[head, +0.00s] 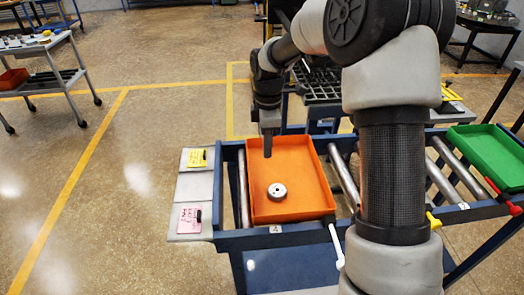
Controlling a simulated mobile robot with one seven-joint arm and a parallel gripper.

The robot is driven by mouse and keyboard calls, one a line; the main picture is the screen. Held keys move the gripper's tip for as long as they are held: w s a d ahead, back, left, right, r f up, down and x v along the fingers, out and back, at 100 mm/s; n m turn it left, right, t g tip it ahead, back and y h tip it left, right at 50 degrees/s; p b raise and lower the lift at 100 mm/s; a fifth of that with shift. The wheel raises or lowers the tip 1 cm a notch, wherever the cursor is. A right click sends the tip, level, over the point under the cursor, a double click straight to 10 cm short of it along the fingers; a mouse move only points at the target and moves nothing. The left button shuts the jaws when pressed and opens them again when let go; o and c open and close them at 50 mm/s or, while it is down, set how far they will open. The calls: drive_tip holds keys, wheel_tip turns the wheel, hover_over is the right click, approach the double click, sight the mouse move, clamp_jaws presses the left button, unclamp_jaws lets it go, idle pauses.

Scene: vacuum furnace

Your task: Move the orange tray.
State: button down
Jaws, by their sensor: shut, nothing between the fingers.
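The orange tray (292,207) lies on the rollers of a blue-framed cart, toward its left end. A small round metal part (277,191) sits inside the tray. My gripper (267,156) is shut and empty, pointing down over the tray's far left part. I cannot tell whether its tip touches the tray. My arm covers the middle of the cart, to the right of the tray.
A green tray (487,152) lies at the cart's right end. Levers with white (337,247), yellow (435,221) and red ends line the cart's front. A black rack (318,86) stands behind. A grey trolley (50,75) stands far left; floor between is clear.

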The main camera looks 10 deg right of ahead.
approach(254, 181)
drive_tip(key=d+f, duration=0.4)
drive_tip(key=a, duration=0.3)
drive_tip(key=shift+f, duration=0.15)
drive_tip(key=shift+a, duration=0.45)
drive_tip(key=a, duration=0.6)
drive_tip(key=shift+d, duration=0.15)
